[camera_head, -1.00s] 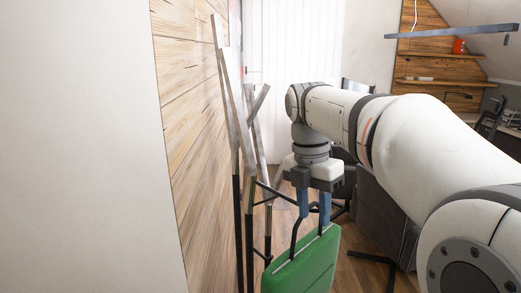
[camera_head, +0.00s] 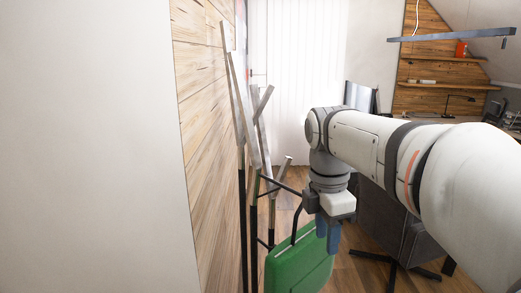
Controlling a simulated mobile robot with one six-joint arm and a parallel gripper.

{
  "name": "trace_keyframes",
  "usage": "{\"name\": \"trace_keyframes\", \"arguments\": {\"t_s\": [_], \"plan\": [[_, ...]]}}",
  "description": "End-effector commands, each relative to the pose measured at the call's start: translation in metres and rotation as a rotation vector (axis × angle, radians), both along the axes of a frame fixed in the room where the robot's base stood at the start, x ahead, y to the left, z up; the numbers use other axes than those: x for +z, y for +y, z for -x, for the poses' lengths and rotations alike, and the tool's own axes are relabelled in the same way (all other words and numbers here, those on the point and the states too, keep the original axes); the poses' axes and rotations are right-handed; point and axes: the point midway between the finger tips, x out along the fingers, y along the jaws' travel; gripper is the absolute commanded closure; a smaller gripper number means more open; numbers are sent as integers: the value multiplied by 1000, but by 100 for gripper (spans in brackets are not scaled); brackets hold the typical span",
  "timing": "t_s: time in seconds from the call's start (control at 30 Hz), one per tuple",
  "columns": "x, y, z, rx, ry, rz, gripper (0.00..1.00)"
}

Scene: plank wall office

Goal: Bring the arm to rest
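My gripper (camera_head: 328,238) hangs from my arm, right of centre, with its two blue fingers pointing down. The fingers look close together or overlap in this view, so their opening does not show clearly. A green bag or case (camera_head: 298,265) with a dark handle hangs just left of and below the fingers. Its handle rises beside the end of a dark rack arm; whether it rests on that arm is not clear. The fingers overlap the bag's upper right edge in the picture, and contact cannot be told.
A coat rack (camera_head: 243,110) with grey and black bars stands against the plank wall (camera_head: 200,110), close left of the gripper. A dark grey cabinet or chair (camera_head: 385,215) and a black chair base (camera_head: 395,262) are on the right. A lamp bar (camera_head: 455,35) hangs upper right.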

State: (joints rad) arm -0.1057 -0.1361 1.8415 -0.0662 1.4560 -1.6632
Motion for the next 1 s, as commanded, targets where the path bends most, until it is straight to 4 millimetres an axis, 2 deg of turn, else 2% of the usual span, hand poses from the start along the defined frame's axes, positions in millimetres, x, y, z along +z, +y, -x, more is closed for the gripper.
{"name": "trace_keyframes", "arguments": {"t_s": [0.17, 0.6, 0.8, 1.0], "plan": [[-20, -8, 24, -336, -78, -25, 64], [-97, -23, 94, -1424, -259, -212, 64], [-117, -26, 110, -1699, -283, -283, 64], [-122, -24, 113, -1759, -285, -301, 64]]}}
